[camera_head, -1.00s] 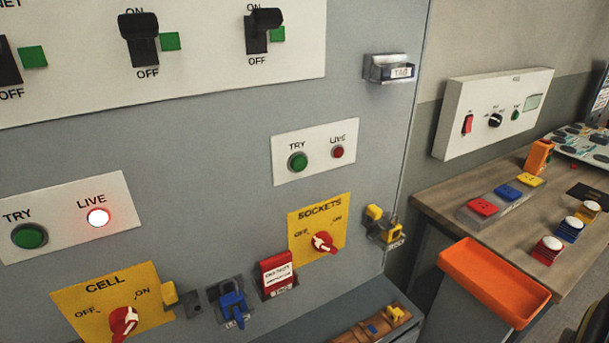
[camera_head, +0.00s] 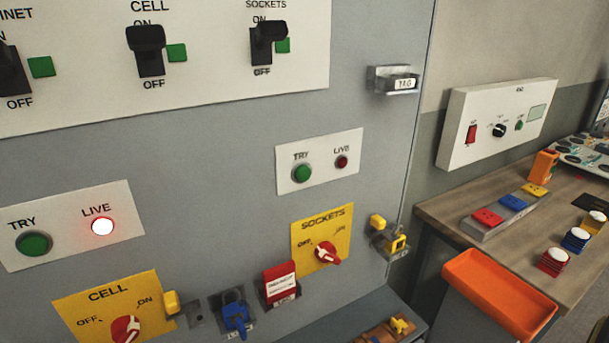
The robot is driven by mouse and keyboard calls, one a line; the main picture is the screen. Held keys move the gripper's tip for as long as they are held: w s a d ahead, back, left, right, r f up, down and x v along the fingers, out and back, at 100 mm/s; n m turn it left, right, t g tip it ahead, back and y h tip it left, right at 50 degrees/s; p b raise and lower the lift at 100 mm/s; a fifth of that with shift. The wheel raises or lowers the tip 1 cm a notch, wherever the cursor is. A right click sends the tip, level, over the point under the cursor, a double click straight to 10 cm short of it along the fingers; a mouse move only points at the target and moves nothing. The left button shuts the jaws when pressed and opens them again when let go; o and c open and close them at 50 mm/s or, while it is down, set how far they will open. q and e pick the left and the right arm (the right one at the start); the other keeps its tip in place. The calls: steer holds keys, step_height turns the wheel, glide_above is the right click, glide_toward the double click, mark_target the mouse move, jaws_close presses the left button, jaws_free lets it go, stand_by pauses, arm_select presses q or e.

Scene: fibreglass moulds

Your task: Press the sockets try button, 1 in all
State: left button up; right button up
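The sockets TRY button (camera_head: 302,173) is a green round button on a small white plate (camera_head: 318,155) on the grey cabinet face. A dark red LIVE lamp (camera_head: 342,162) sits to its right and looks unlit. Below the plate is the yellow SOCKETS panel (camera_head: 318,226) with a red rotary switch (camera_head: 327,252). Another green TRY button (camera_head: 34,243) is at the left, above the yellow CELL panel (camera_head: 72,305), beside a brightly lit LIVE lamp (camera_head: 102,226). Neither of my grippers is in view.
Black levers run along the top, including the sockets lever (camera_head: 268,40). A tag holder (camera_head: 394,80), red tag (camera_head: 280,284), blue lock (camera_head: 235,312) and yellow lock (camera_head: 392,240) stick out from the cabinet. A wooden bench (camera_head: 450,215) and orange tray (camera_head: 500,295) stand at right.

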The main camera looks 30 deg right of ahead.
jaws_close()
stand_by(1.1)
